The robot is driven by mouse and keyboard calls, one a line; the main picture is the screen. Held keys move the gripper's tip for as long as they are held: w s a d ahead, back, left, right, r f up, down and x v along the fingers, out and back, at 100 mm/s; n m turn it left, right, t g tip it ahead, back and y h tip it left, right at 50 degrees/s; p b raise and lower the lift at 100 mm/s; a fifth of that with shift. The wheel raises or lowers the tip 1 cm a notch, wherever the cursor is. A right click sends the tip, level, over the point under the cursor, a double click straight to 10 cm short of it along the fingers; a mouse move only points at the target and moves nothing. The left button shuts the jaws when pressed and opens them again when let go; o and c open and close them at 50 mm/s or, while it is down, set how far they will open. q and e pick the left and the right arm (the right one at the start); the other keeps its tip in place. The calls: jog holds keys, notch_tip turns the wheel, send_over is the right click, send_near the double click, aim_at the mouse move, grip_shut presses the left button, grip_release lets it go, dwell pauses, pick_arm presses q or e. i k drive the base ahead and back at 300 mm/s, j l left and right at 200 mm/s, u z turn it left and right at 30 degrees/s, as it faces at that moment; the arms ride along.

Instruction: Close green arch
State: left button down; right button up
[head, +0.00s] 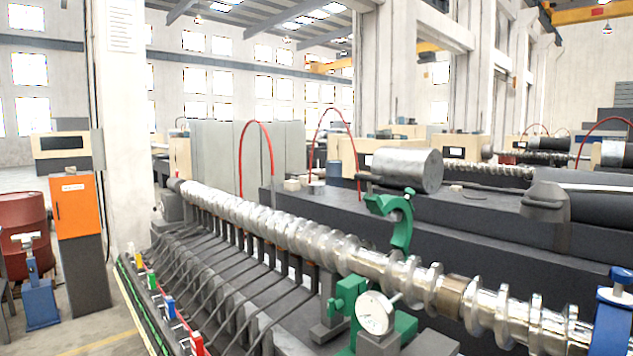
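The green arch (402,225) is a curved, C-shaped piece standing up above the crankshaft (300,232), right of the picture's middle. Its upper part rises clear of the shaft, and its lower end comes down close to the shaft. Below it, a green support (345,297) stands at the front side of the shaft, with a round white dial gauge (375,313) in front of it. I cannot tell how the arch joins the support behind the shaft. Neither of my grippers shows in the head view.
A blue holder (612,320) sits around the shaft's right end. A metal cylinder (407,169) lies behind the arch on the dark machine bed (470,235). Coloured levers (168,306) line the front left. An orange cabinet (76,207) and a red barrel (24,222) stand at left.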

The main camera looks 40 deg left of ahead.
aim_at(402, 208)
jog(key=u, duration=1)
